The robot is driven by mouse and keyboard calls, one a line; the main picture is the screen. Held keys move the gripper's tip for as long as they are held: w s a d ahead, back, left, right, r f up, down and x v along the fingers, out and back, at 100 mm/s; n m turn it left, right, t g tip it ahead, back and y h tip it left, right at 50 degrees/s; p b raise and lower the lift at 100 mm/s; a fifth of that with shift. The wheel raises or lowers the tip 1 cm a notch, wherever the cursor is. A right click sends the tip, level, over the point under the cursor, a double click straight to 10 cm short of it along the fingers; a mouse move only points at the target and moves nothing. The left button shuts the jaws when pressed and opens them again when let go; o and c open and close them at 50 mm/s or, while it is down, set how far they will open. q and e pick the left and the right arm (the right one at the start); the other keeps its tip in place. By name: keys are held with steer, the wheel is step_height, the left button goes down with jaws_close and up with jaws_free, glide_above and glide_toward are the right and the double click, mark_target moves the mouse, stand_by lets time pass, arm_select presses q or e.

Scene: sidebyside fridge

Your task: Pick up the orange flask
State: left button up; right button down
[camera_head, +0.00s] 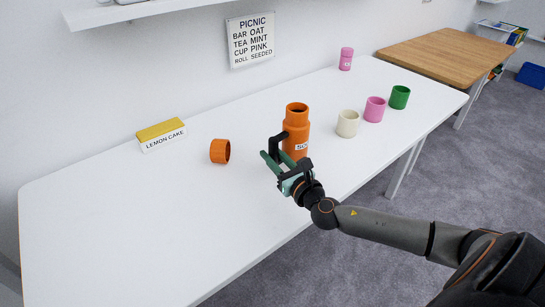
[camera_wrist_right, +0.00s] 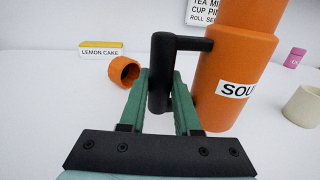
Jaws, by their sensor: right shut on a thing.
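The orange flask (camera_head: 297,128) stands upright and open-topped on the white table, with a black side handle and a white label. In the right wrist view the flask (camera_wrist_right: 235,75) is at the right, its top cut off and its label partly readable as "SOU". My right gripper (camera_head: 277,163) is at the flask's left side, its green fingers shut on the black handle (camera_wrist_right: 161,80). The fingers are on either side of the handle's upright bar. An orange cup-like lid (camera_head: 220,151) lies on its side left of the flask. My left gripper is not in view.
A lemon cake box (camera_head: 161,134) is at the back left. The table's left and front areas are clear.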

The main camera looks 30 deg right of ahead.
steer(key=s+r, duration=0.1)
steer(key=s+r+p, duration=0.1)
steer(key=r, duration=0.1)
steer(key=s+a+r, duration=0.1)
steer(key=r, duration=0.1)
steer(key=shift+s+a+r, duration=0.1)
steer(key=shift+s, duration=0.25)
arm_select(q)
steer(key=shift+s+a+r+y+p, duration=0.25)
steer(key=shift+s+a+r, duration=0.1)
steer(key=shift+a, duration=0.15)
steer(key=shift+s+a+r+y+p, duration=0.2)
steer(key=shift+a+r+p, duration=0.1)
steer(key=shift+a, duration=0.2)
arm_select(e)
glide_toward(271, 142)
steer(key=shift+s+a+r, duration=0.35)
steer(key=shift+a+r, duration=0.2)
steer(key=shift+r, duration=0.25)
steer(key=shift+s+a+r, duration=0.3)
steer(key=shift+a+r, duration=0.2)
steer(key=shift+r, duration=0.25)
steer(key=c, duration=1.2)
jaws_free()
steer(key=shift+c, duration=0.2)
steer(key=c, duration=0.3)
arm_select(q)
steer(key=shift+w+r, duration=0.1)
arm_select(e)
jaws_close()
